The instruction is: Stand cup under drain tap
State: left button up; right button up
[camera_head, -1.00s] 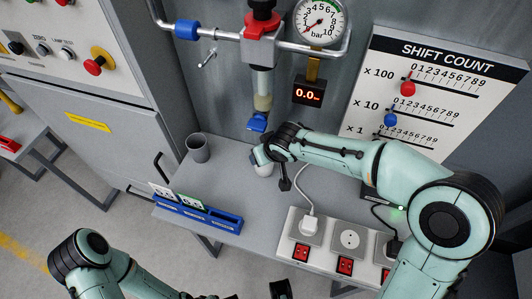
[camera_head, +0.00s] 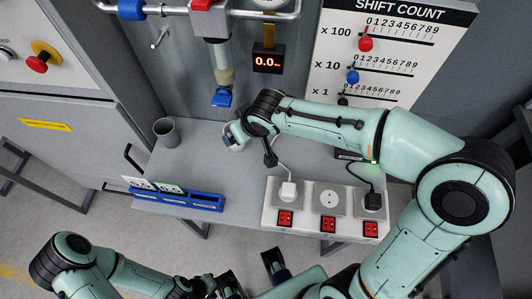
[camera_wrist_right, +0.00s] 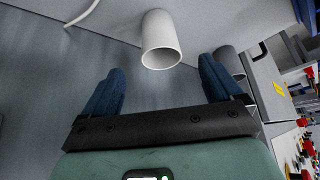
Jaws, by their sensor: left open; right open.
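A white cup (camera_wrist_right: 161,42) stands on the grey bench (camera_head: 190,166), its mouth toward the open fingers of my right gripper (camera_wrist_right: 161,72) in the wrist view. In the head view the cup (camera_head: 236,146) is mostly hidden by my right wrist. The fingers are either side of its line, with gaps visible; contact is not seen. The drain tap (camera_head: 222,97), with a blue handle below a clear pipe, hangs above and slightly left of the cup. A grey cup (camera_head: 166,132) stands upright further left. My left gripper (camera_head: 254,274) is open and empty at the bottom, before the bench.
A blue tray (camera_head: 205,203) with number cards lies at the bench's front edge. A shift-count board (camera_head: 390,45) and a lit display (camera_head: 268,58) are behind. The bench's middle is clear.

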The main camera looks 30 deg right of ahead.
jog(key=s+d, duration=0.2)
jog(key=s, duration=0.8)
jog(key=shift+b, duration=0.45)
jog(key=shift+f, duration=0.15)
